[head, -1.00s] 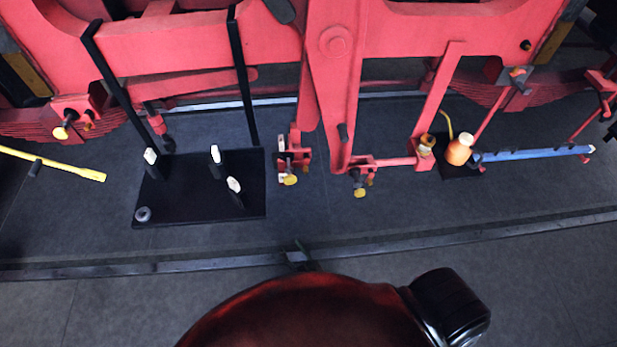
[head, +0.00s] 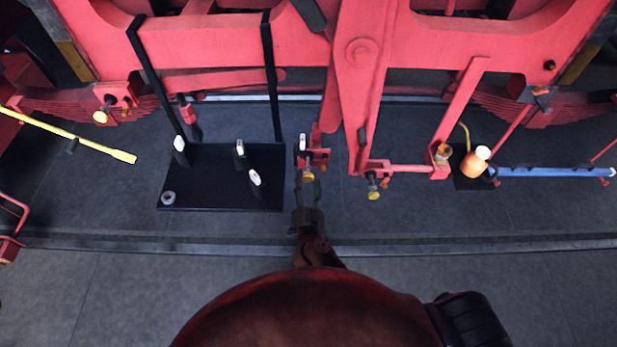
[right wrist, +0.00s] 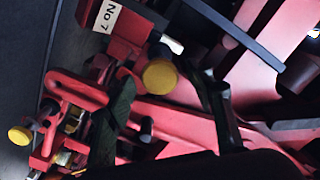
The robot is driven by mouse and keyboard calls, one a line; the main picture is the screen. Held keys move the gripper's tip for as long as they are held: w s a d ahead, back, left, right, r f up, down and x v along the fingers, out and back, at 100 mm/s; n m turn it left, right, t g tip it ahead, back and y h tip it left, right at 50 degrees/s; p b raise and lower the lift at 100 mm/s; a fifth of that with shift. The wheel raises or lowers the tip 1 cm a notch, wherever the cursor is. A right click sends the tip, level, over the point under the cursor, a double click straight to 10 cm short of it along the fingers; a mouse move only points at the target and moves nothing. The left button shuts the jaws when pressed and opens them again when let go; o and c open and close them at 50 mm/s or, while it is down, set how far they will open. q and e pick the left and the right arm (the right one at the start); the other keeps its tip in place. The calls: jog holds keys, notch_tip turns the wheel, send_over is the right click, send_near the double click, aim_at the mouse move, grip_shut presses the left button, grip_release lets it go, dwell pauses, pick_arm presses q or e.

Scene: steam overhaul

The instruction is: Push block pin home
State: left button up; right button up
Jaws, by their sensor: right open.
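A yellow-headed pin (head: 308,177) sits in a small red block (head: 317,156) at the middle of the head view. The right wrist view shows a round yellow head (right wrist: 160,76) close up, beside a red block with a "No 7" label (right wrist: 108,16). My right gripper (head: 308,190) is open, with its fingers pointing at this pin from the near side. In the right wrist view the yellow head lies between the two dark fingers (right wrist: 164,92). I cannot tell whether they touch it. My left gripper is not in view.
A black plate (head: 215,198) with white-topped posts lies left of my gripper. A yellow bar (head: 75,140), an orange can (head: 474,166) and a blue bar (head: 555,172) flank the area. Red frame members hang above.

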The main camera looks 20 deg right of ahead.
jog(key=shift+x, duration=0.9)
jog(key=shift+c, duration=0.3)
grip_shut()
